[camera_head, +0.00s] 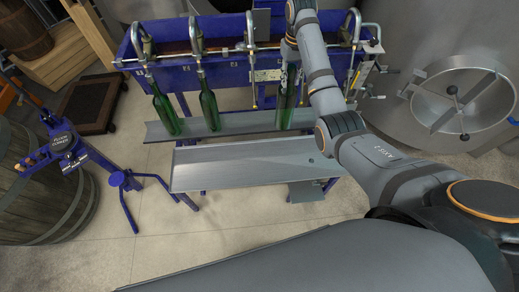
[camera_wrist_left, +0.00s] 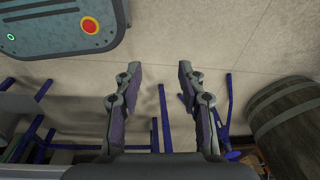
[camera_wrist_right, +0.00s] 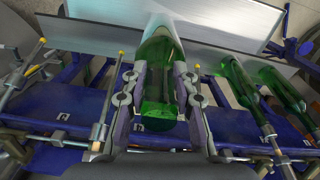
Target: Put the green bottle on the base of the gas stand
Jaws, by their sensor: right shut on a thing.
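A green bottle (camera_head: 285,108) stands upright at the right part of the blue filling machine, on its grey shelf (camera_head: 240,121). My right gripper (camera_head: 291,74) is shut on this bottle. In the right wrist view the bottle (camera_wrist_right: 157,60) sits between the two fingers of the right gripper (camera_wrist_right: 154,78). Two more green bottles, the far-left one (camera_head: 166,112) and its neighbour (camera_head: 209,106), stand on the same shelf, untouched. My left gripper (camera_wrist_left: 160,76) is open and empty above the floor in the left wrist view. I cannot identify a gas stand with certainty.
The blue machine (camera_head: 181,32) has several metal spouts. A lower grey tray (camera_head: 240,165) lies in front of the shelf. A blue floor device (camera_head: 70,146) and a barrel (camera_head: 38,205) stand at left. A steel tank (camera_head: 420,122) stands at right. The floor (camera_head: 165,230) in front is clear.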

